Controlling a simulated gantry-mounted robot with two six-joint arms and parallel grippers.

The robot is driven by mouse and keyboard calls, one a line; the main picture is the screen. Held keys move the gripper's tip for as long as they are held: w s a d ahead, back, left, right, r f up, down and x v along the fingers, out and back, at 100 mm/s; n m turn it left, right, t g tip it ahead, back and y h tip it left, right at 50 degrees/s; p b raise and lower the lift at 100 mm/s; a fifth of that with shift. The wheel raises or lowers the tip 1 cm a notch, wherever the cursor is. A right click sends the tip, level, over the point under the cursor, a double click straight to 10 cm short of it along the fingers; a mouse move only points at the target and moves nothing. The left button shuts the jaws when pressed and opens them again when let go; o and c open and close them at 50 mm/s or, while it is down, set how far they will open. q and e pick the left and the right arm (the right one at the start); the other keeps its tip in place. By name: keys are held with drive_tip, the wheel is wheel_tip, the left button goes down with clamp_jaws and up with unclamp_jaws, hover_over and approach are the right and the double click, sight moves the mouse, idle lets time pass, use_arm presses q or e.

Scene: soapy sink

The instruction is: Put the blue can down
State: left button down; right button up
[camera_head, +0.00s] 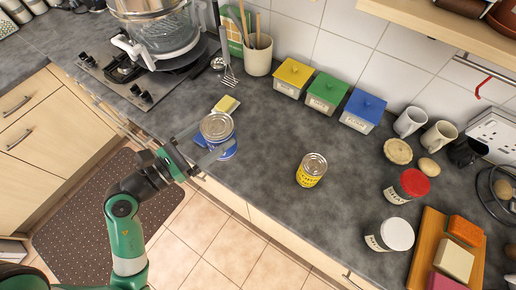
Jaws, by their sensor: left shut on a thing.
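The blue can (218,134) has a silver lid and a blue label. It is near the counter's front edge, left of the middle of the head view. My left gripper (211,145) reaches in from the lower left and is shut on the can, its fingers covering part of the label. The can looks about upright; I cannot tell whether its base touches the counter. My right gripper is not in view.
A yellow can (311,170) stands to the right on the grey counter (270,150), with clear counter between. A sponge (226,105) lies just behind the blue can. Yellow, green and blue boxes line the wall. A hob (130,85) with pots is at the left.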

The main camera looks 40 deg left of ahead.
sight(211, 150)
use_arm(q)
drive_tip(key=shift+y, duration=0.3)
drive_tip(key=f, duration=0.1)
drive_tip(key=s+f, duration=0.2)
drive_tip(key=shift+d+f, duration=0.25)
drive_tip(key=shift+f, duration=0.15)
drive_tip(key=shift+w+a+f+b, duration=0.2)
drive_tip(key=shift+w+f+b, duration=0.8)
drive_tip(key=shift+w+f, duration=1.25)
drive_tip(key=shift+w+a+f+b, duration=0.25)
drive_tip(key=shift+w+f+b, duration=0.8)
drive_tip(key=shift+w+f, duration=1.2)
drive_tip(key=shift+w+a+f+b, duration=0.2)
drive_tip(key=shift+w+f+b, duration=0.8)
drive_tip(key=shift+w+f, duration=1.25)
drive_tip(key=shift+w+r, duration=0.3)
